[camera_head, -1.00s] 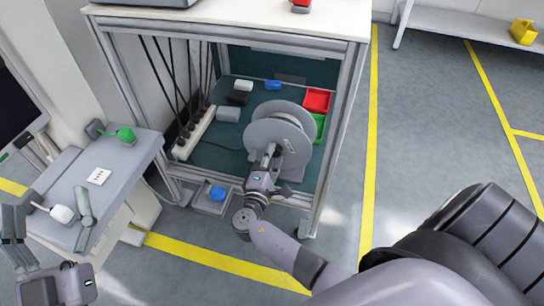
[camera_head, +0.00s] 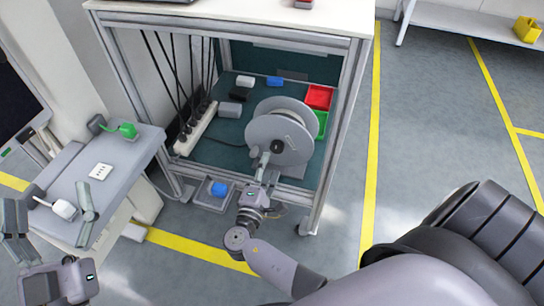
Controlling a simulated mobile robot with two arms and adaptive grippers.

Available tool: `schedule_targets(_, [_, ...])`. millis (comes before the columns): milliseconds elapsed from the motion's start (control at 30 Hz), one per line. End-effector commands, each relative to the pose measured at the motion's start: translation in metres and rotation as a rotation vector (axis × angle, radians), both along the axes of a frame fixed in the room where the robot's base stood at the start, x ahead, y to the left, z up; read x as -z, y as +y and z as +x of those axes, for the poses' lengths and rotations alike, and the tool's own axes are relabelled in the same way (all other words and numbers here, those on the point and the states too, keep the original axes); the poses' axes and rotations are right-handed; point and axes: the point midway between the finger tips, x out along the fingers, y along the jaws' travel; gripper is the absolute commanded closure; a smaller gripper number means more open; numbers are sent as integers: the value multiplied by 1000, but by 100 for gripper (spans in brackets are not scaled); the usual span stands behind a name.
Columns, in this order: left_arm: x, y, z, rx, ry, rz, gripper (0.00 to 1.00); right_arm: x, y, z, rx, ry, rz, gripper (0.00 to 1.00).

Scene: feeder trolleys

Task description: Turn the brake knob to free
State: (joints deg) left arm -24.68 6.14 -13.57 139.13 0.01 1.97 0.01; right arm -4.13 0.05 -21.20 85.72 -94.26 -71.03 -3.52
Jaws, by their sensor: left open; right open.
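A large grey reel (camera_head: 266,126) stands in the open bay of the trolley. A small dark knob (camera_head: 278,147) sits at the middle of its near face; I cannot read its setting. My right gripper (camera_head: 263,162) is in front of the reel's lower near face, its fingers pointing up towards the hub, just below and left of the knob. It is open and appears to hold nothing; whether a finger touches the reel is unclear. My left gripper (camera_head: 48,203) is open and empty at the lower left, over the side table's near end.
The trolley (camera_head: 345,120) frames the bay, with a post right of the reel. Red (camera_head: 319,97) and green (camera_head: 321,122) bins stand behind it. A power strip (camera_head: 197,128) with cables lies left. The side table (camera_head: 120,165) holds a green-handled item (camera_head: 127,130). The floor right is clear.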

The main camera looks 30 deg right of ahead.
Motion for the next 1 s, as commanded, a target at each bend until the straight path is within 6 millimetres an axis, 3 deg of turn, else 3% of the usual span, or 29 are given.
schedule_targets(100, [0,0,0,0,0,0,24,1,20,-17,-1,2,3,46])
schedule_targets(333, [0,0,0,0,0,0,24,0,42,-36,-1,1,1,46])
schedule_targets(1000, [0,0,0,0,0,0,24,1,46,-39,-4,1,8,46])
